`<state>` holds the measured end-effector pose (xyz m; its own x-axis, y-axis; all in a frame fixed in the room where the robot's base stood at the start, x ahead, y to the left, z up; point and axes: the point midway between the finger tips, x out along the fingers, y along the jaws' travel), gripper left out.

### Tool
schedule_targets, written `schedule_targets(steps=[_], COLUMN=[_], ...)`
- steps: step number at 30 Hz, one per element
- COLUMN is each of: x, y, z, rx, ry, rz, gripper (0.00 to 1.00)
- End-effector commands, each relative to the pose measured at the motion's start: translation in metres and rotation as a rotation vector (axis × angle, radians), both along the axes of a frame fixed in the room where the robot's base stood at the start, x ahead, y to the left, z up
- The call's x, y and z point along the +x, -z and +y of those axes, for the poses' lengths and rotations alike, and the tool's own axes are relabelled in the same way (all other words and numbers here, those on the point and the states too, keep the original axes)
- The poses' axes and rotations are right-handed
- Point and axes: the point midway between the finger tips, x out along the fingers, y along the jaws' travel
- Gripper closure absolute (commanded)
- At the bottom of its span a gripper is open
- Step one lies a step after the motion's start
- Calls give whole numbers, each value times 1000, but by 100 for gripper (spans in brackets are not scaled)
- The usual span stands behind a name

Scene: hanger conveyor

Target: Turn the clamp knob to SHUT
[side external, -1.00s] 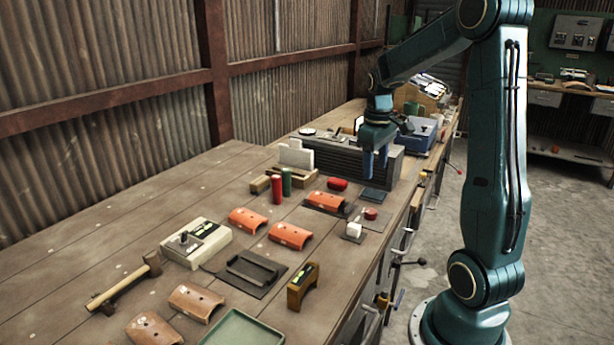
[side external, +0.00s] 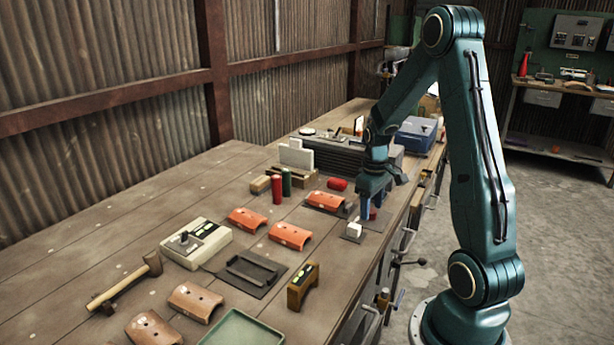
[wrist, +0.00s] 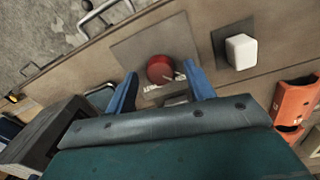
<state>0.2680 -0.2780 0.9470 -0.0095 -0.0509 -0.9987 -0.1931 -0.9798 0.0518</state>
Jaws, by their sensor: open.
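The clamp knob (wrist: 160,68) is a round red knob on a flat grey plate (wrist: 135,45). A small pale pointer shows at its lower right edge in the wrist view. A pale label strip below it is too small to read. In the side view the knob (side external: 373,213) is partly hidden by my fingers. My gripper (wrist: 160,77) is open, with one blue finger on each side of the knob in the wrist view. In the side view my gripper (side external: 370,203) points down just above the plate. I cannot tell whether the fingers touch the knob.
A white block (side external: 354,230) on a dark plate stands close beside the knob. An orange curved tile (side external: 325,201) on a dark cradle and a red cylinder (side external: 337,184) lie nearby. A dark ribbed box (side external: 335,158) stands behind. The bench's edge is close by.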

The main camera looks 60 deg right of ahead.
Motion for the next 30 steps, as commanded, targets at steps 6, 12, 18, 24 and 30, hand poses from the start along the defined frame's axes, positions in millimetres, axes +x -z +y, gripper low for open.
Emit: schedule_targets(steps=[6,12,18,24,30], x=[0,0,0,0,0], y=[8,8,8,8,8], z=[0,0,0,0,0], rx=[0,0,0,0,0], ry=[0,0,0,2,25], rz=[0,0,0,0,0], gripper=[47,47,78,91,91])
